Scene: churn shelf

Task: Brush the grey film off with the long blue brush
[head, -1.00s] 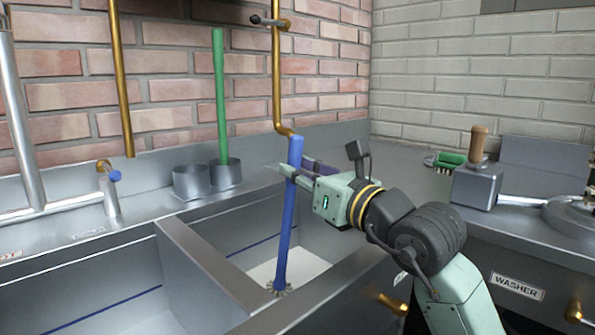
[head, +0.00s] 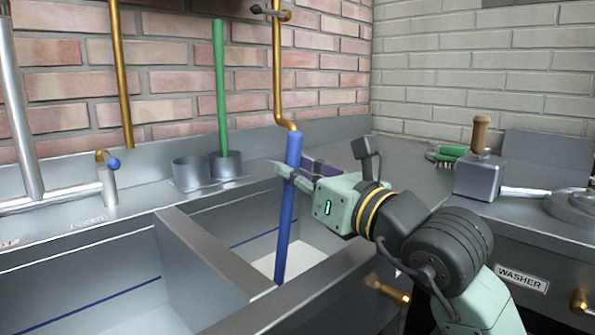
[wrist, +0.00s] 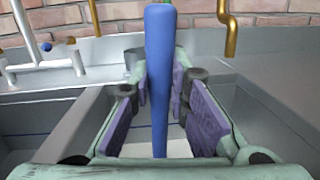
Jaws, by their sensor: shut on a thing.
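The long blue brush (head: 286,222) stands slightly tilted in the right-hand sink basin (head: 229,214). My gripper (head: 293,174) is shut on its upper handle. In the wrist view the blue handle (wrist: 158,80) runs between the purple finger pads of my gripper (wrist: 168,95). The brush's bristle end is hidden behind the basin's front rim. A pale patch of the basin floor (head: 308,259) shows beside the handle. I cannot make out a grey film in either view.
A left basin (head: 85,285) lies beyond the divider (head: 205,250). A green-handled brush (head: 221,90) stands in a metal cup (head: 226,166) behind. A brass pipe (head: 277,80) hangs close behind the blue brush. A green scrubbing brush (head: 452,152) and a wooden-handled block (head: 478,175) stand right.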

